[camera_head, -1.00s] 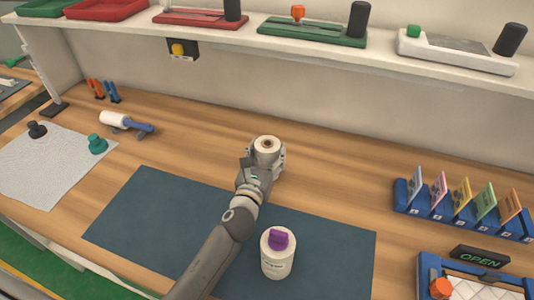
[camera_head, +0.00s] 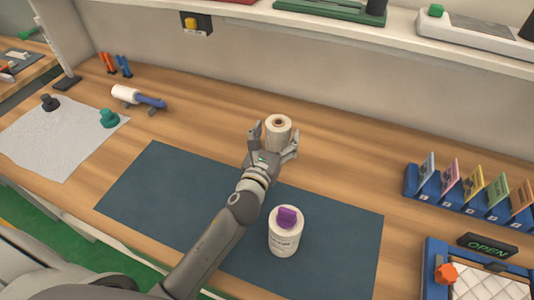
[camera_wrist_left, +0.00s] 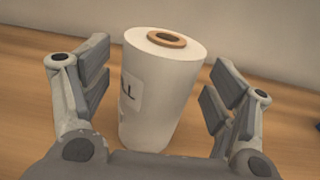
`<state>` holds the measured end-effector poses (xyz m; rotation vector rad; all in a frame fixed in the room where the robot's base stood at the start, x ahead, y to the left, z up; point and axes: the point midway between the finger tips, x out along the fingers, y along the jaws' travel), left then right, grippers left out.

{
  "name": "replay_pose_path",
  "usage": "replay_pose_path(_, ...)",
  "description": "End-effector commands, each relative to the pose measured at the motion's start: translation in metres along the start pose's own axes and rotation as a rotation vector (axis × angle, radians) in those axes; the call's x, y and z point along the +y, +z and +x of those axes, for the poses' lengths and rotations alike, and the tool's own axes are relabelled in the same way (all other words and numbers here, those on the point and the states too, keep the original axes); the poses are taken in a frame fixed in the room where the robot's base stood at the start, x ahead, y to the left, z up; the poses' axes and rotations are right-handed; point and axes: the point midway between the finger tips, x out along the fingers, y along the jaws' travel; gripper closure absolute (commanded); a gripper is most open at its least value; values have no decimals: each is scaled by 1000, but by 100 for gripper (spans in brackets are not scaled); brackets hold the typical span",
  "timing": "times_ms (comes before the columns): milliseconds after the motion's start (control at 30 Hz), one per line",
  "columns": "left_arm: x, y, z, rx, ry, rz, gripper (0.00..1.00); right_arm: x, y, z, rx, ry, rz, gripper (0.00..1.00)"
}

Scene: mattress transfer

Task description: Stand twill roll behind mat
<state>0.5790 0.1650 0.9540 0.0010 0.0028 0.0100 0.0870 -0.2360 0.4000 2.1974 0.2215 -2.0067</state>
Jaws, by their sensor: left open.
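The twill roll (camera_head: 279,131) stands upright on the wooden table just behind the blue mat (camera_head: 150,196). In the left wrist view the white roll (camera_wrist_left: 160,95) shows a brown core at its top and a label partly reading "LL". My left gripper (camera_head: 272,141) is open, with one finger on each side of the roll. In the left wrist view its open fingers (camera_wrist_left: 160,100) stand apart from the roll, with a gap on both sides. My right gripper is not in view.
A grey cloth (camera_head: 60,140) lies at the left. The table behind the mat is mostly clear.

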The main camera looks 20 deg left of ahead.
Motion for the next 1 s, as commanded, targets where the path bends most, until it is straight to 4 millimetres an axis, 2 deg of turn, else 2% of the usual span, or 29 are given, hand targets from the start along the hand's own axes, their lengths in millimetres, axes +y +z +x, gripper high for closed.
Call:
replay_pose_path(300,0,-3,-61,2,-1,0,19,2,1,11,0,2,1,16)
replay_pose_path(500,0,-2,-88,1,0,-2,19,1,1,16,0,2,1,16)
replay_pose_path(700,0,0,-101,0,1,-1,19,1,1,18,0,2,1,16)
replay_pose_path(1000,0,0,-102,0,0,-1,19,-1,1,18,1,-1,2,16)
